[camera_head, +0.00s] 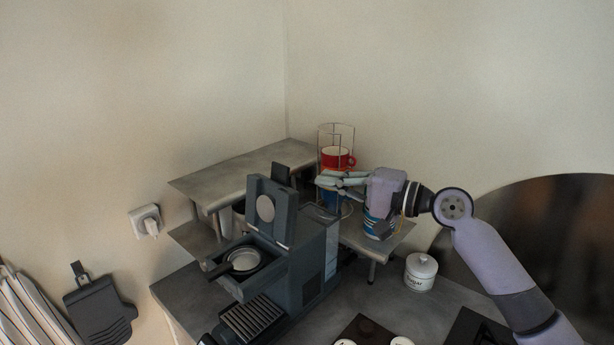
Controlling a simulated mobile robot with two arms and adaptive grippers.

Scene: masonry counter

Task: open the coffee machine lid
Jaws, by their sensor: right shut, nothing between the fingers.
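The dark grey coffee machine (312,262) stands on the counter in the middle of the head view. Its lid (271,208) stands upright, raised, with a round light disc on its inner face. Below the lid, a round metal basket (243,260) with a dark handle sits in the open top. My right gripper (322,182) is shut and empty, to the right of the lid and apart from it, in front of the mug rack. My left gripper is not in view.
A wire rack holds a red mug (337,157) and blue mugs behind my right gripper. A blue can (378,224) stands below it, partly hidden. A white sugar jar (421,271) stands to the right. A grey shelf (240,174) is behind the machine.

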